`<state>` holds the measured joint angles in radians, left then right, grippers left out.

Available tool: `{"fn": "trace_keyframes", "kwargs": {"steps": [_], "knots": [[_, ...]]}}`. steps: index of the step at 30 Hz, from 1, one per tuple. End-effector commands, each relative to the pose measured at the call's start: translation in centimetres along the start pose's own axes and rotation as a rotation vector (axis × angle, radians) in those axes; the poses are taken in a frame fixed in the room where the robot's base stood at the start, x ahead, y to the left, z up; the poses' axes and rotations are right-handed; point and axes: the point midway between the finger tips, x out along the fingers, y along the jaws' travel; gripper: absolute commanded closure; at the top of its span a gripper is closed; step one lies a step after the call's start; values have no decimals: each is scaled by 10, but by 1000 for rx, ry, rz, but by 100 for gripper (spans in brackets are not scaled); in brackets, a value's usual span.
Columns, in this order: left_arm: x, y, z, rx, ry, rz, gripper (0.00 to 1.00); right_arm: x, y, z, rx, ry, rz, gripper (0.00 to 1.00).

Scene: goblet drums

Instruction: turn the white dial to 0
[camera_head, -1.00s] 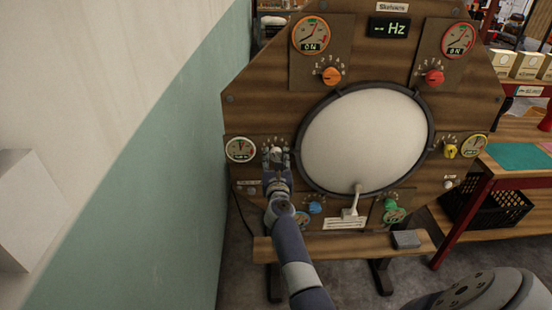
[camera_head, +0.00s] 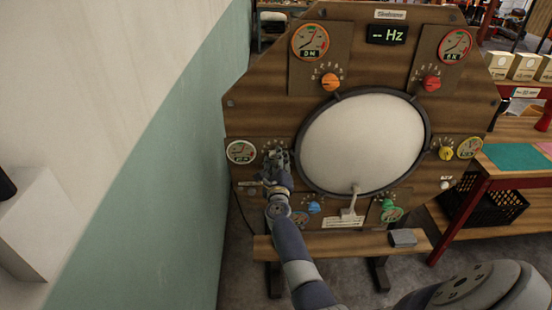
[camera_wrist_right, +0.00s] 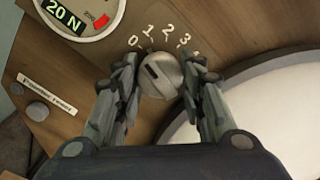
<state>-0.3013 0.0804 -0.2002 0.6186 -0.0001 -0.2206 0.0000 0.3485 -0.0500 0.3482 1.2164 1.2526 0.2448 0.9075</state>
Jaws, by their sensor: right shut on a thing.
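The white dial (camera_wrist_right: 160,76) sits on the wooden panel, with printed numbers 0, 1, 2 and 3 around its upper side in the right wrist view. Its dark slot points up and left, roughly toward the 0. My right gripper (camera_wrist_right: 160,82) has a finger on each side of the dial and is shut on it. In the head view my right gripper (camera_head: 277,160) covers most of the dial, at the panel's left side. A round gauge (camera_wrist_right: 75,10) beside the dial reads 20 N; it also shows in the head view (camera_head: 240,152). My left gripper is not in view.
A large white drumhead (camera_head: 362,143) lies just right of the dial. Orange (camera_head: 330,82), red (camera_head: 431,83), yellow (camera_head: 446,153), blue (camera_head: 314,208) and green (camera_head: 387,204) knobs are on the same panel. A green wall (camera_head: 165,165) stands close on the left.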

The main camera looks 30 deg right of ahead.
Motion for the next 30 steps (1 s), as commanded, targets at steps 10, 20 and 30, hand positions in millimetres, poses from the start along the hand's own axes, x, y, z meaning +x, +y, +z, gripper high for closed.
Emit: {"fn": "trace_keyframes", "kwargs": {"steps": [10, 20, 30], "knots": [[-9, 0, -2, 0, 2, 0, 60, 1, -3, 0, -186, 1, -3, 87], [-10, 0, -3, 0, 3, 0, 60, 1, -3, 0, -239, 1, -4, 87], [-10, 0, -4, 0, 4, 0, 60, 1, -3, 0, -241, 2, -5, 61]]}}
